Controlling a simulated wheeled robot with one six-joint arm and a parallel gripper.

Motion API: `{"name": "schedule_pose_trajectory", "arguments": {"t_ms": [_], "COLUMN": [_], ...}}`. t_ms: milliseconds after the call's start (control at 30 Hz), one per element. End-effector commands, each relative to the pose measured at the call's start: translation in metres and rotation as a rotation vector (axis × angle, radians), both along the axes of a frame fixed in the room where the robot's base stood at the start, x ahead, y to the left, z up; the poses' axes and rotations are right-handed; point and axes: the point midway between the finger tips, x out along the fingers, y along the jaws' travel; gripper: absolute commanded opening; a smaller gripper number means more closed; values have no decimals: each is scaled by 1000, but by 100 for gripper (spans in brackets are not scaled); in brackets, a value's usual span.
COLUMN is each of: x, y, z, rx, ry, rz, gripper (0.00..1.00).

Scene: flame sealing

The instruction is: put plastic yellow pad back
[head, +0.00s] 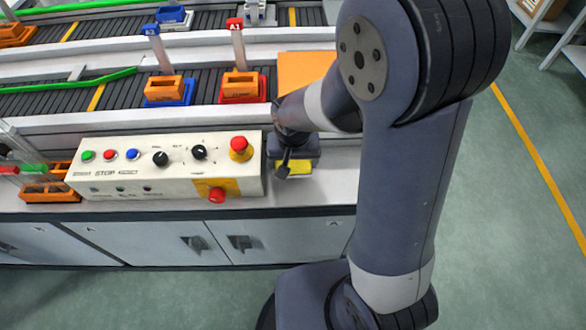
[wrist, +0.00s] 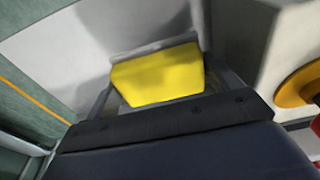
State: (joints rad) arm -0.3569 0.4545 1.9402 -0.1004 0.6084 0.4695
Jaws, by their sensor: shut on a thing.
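The yellow pad (wrist: 158,76) is between the two fingers of my gripper (wrist: 160,88) in the wrist view, and the gripper is shut on it. In the head view a part of the yellow pad (head: 296,168) shows below my gripper (head: 292,165), low over the pale counter (head: 340,170), to the right of the control box. Whether the pad touches the counter I cannot tell. My arm hides part of the counter behind the gripper.
The control box (head: 120,180) with an emergency stop button (head: 239,148) stands just left of my gripper. Behind are conveyors with orange bins (head: 240,86) on red and blue bases. An orange panel (head: 303,70) lies behind the gripper. Cabinet doors (head: 170,240) are below the counter.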

Motion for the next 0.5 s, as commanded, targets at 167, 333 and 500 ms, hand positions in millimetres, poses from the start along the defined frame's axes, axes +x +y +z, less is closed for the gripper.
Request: {"name": "schedule_pose_trajectory", "arguments": {"t_ms": [167,333,500], "x": [-1,0,0], "y": [0,0,0], "z": [-27,-38,-37], "rx": [-2,0,0], "ry": [5,1,0], "rz": [0,1,0], "gripper": [64,64,64]}}
